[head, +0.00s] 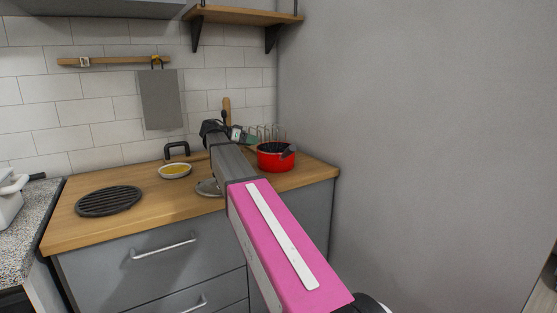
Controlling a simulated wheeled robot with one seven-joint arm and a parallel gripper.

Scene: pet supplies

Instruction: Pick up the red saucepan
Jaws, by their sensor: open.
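The red saucepan (270,162) stands upright on the wooden worktop, near its right end by the grey wall. A dark piece, perhaps its handle, shows at its upper right edge. My arm reaches across the picture from the lower right, ending in a dark wrist just left of the pan. My gripper (243,136) is small and partly hidden there, above the worktop and to the upper left of the pan. It is open and appears apart from the pan. The fingertips are hard to make out.
The wooden worktop (150,222) also holds a white bowl with yellow contents (175,171), a round black trivet (108,201) and a wire rack (268,133) behind the pan. A shelf (240,14) hangs above. The grey wall (420,120) bounds the right side.

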